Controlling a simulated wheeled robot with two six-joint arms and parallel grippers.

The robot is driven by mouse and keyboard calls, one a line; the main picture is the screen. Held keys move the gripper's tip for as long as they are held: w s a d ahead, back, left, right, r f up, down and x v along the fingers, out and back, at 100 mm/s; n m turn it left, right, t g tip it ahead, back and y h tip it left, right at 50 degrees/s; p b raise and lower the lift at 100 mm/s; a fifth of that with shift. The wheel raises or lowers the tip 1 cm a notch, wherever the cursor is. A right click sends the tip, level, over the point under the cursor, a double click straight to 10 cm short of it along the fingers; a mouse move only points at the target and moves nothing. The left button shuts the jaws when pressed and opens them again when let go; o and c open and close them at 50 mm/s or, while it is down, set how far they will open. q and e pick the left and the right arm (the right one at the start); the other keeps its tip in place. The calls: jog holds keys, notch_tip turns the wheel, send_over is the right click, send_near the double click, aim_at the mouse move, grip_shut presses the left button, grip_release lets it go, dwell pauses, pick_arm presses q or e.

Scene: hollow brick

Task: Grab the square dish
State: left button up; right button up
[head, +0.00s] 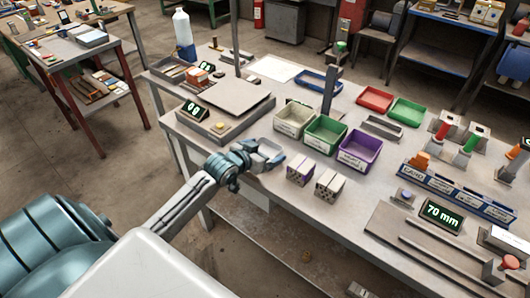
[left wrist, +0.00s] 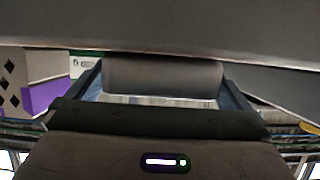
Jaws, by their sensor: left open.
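My left gripper (head: 268,157) is open, low over the front edge of the workbench, left of two printed blocks. A small grey piece (head: 268,147) shows between its blue fingers; part of it is hidden. In the left wrist view a grey, round-cornered shape (left wrist: 165,77) sits between the spread fingers, with gaps at both sides. It may be the square dish, but I cannot tell for sure. Shallow red (head: 375,98) and green (head: 406,110) dishes lie further back on the bench. My right gripper is not in view.
Cream (head: 293,118), green (head: 325,134) and purple (head: 359,151) bins stand right of the gripper. Two patterned blocks (head: 300,172) (head: 328,185) are in front of them. A scale (head: 228,102) stands to the left, a blue tray (head: 318,81) behind. An upright post (head: 328,92) rises mid-bench.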

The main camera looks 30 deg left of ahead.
pick_arm(q)
jog(key=shift+c, duration=0.2)
jog(key=c, duration=0.9)
jog(key=shift+o, duration=0.2)
